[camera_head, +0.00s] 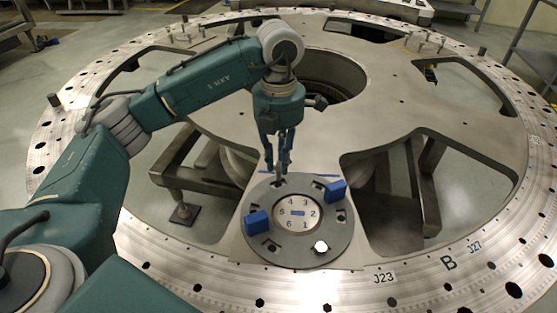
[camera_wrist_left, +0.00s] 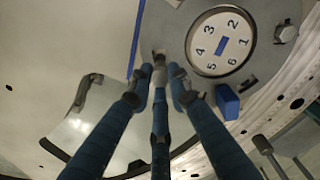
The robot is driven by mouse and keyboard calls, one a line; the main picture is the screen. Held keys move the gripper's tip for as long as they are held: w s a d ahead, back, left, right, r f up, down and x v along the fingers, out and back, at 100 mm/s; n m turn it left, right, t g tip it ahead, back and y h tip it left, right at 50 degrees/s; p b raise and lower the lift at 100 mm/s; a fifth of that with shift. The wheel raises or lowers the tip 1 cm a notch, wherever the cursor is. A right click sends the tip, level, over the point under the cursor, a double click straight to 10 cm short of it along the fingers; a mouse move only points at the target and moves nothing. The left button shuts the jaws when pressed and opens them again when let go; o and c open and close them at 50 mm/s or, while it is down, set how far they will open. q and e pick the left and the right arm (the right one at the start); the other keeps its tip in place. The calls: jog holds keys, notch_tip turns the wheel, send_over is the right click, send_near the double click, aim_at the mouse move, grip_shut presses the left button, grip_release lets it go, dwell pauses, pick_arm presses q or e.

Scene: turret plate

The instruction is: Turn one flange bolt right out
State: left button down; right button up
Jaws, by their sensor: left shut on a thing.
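The round grey flange (camera_head: 263,195) lies on the turret plate, with a white dial numbered 1 to 6 (camera_head: 297,214) in its middle. My left gripper (camera_head: 280,172) points down at the flange's far edge. In the left wrist view its blue fingers (camera_wrist_left: 160,78) close around a small metal bolt (camera_wrist_left: 159,58), mostly hidden between them. I cannot tell how far the bolt stands out of its hole. My right gripper is not in view.
Two blue blocks stand on the flange, one at left (camera_head: 257,222) and one at right (camera_head: 336,191). The large turret ring (camera_head: 400,290) with many holes surrounds it. Wide openings in the plate lie either side of the flange, and several pins stand along the ring.

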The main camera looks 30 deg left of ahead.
pick_arm(q)
jog(key=shift+r+p, duration=1.45)
jog(key=shift+r, duration=0.9)
